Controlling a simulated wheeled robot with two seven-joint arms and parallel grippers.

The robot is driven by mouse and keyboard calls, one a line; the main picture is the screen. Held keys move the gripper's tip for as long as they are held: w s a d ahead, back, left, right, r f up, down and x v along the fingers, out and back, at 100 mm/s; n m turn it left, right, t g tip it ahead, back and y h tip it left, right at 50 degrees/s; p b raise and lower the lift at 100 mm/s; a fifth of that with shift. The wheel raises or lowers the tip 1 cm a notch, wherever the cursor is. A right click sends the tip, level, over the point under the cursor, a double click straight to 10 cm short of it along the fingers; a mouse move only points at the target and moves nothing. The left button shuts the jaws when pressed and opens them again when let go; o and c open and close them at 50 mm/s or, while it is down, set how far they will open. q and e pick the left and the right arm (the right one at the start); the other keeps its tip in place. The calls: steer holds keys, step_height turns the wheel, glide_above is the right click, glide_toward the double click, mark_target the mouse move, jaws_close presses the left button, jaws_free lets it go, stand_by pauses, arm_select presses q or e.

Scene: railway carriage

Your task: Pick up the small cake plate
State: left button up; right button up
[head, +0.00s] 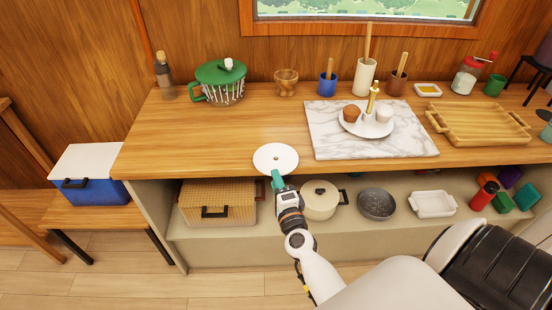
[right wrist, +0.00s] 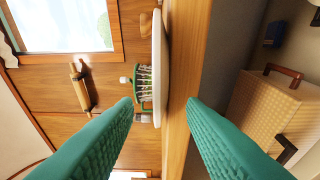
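The small cake plate (head: 275,158) is a flat white disc with a small dark dot at its centre. It lies at the front edge of the wooden counter. The right wrist view shows it edge-on (right wrist: 159,55). My right gripper (head: 277,178) is at its front rim, with green fingers. In the right wrist view the fingers (right wrist: 160,105) are spread apart, one on each side of the plate's level; contact cannot be told. A larger white plate (head: 351,126) on a marble board carries a muffin, a white cup and a gold post. My left gripper is not in view.
The marble board (head: 330,148) lies right of the plate, and a wooden tray (head: 480,125) farther right. A green-lidded pot (head: 221,82) and several cups stand along the back. Below the counter, a shelf holds a wicker box (head: 217,200) and a cream pot (head: 319,200). The counter's left part is clear.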

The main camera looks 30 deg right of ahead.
steer(key=x, duration=0.3)
steer(key=shift+w+f, duration=0.1)
steer(key=shift+w, duration=0.1)
steer(key=shift+c, duration=0.4)
jaws_close()
